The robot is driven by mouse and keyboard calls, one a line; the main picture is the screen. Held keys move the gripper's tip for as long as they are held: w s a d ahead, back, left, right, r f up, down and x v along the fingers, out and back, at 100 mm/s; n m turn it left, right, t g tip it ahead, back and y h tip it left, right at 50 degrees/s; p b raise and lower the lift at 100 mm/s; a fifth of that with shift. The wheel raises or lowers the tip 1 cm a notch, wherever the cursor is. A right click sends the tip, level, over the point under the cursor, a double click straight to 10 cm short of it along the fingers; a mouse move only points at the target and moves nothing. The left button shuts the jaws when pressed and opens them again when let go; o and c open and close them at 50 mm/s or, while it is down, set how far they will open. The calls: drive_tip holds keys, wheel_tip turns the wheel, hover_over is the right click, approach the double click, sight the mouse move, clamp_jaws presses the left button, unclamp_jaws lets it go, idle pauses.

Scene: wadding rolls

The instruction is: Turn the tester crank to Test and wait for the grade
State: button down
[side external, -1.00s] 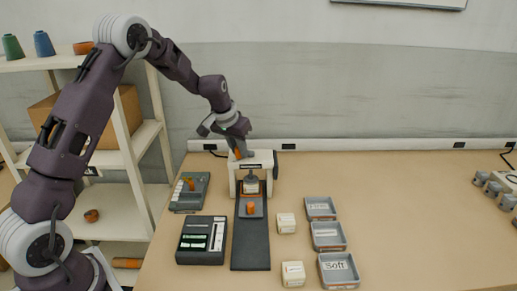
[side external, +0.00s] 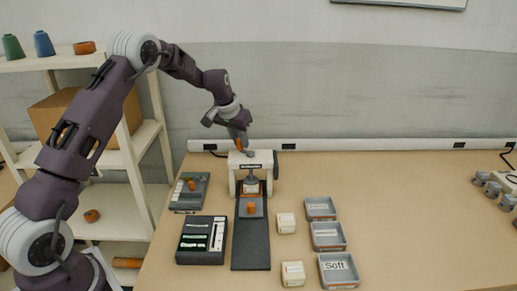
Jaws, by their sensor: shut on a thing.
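The tester (side external: 262,159) is a white frame over a long dark base (side external: 250,245). A pale wadding roll (side external: 251,187) sits under its press, and an orange knob (side external: 251,208) is in front. My gripper (side external: 240,145) is just above the left of the frame's top, shut on a small orange piece that appears to be the crank's handle; the fingers partly hide it. A dark part (side external: 276,165) hangs at the frame's right side. A black box (side external: 202,240) with lit greenish displays stands left of the base; its text is too small to read.
Two pale rolls (side external: 286,223) (side external: 293,273) lie right of the base. Three grey labelled trays stand beyond them; the nearest tray (side external: 338,284) reads "Soft". The table's right middle is clear.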

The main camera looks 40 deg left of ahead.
drive_tip(key=w, duration=0.2)
drive_tip(key=shift+w+d+f, duration=0.1)
drive_tip(key=shift+w+d, duration=0.2)
drive_tip(key=shift+w+d, duration=0.95)
drive_tip(key=shift+d, duration=0.05)
